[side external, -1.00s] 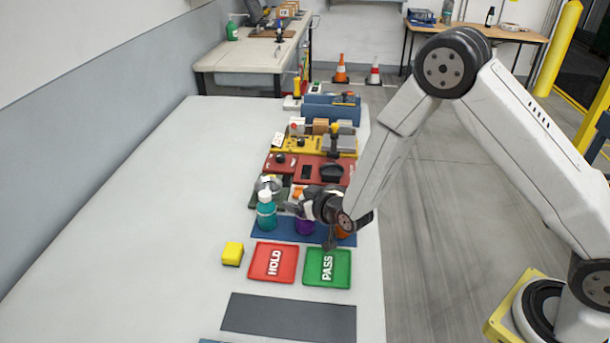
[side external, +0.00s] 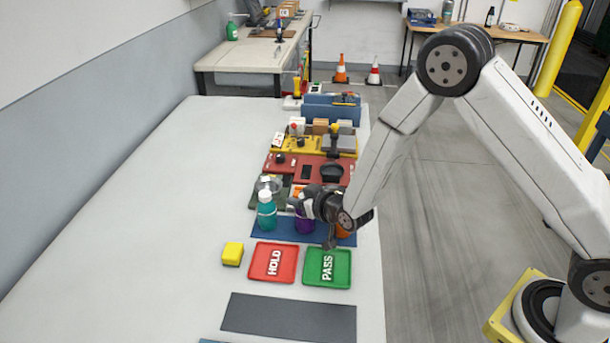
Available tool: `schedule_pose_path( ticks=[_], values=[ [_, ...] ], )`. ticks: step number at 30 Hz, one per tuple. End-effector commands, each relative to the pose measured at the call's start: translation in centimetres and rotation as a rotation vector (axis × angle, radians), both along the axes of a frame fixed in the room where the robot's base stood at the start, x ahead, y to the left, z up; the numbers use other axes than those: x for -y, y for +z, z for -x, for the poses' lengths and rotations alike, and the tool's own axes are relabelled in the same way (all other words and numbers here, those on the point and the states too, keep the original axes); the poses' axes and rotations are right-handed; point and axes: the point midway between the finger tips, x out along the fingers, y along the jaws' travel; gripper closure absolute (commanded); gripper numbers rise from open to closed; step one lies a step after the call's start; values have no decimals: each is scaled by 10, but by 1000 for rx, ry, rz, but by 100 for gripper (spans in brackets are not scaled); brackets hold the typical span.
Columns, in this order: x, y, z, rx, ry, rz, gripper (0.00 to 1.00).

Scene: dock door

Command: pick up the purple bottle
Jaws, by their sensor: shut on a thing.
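The purple bottle (side external: 304,224) stands on the blue mat (side external: 285,237), between a teal bottle and an orange thing. Its upper part is hidden behind my gripper (side external: 305,206). My gripper reaches in from the right at the bottle's upper part and is shut on it. The fingertips are small and partly hidden in this view. I cannot tell whether the bottle's base touches the mat.
The teal bottle (side external: 267,211) stands close on the left, and the orange thing (side external: 343,231) close on the right. In front lie the red HOLD tray (side external: 254,274), the green PASS tray (side external: 311,277) and a yellow block (side external: 232,253). The table's left side is clear.

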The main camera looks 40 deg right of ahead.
Motion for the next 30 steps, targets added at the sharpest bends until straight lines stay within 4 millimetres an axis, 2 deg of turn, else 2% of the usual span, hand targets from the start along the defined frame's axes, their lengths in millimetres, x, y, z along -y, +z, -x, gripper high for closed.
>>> schedule_pose_path(
  ticks=[8, 21, 30],
  values=[
    [0, 23, 0, 4, 0, -1, 100],
    [0, 77, -1, 6, 0, 0, 100],
    [0, 95, 0, 2, -1, 0, 100]
  ],
)
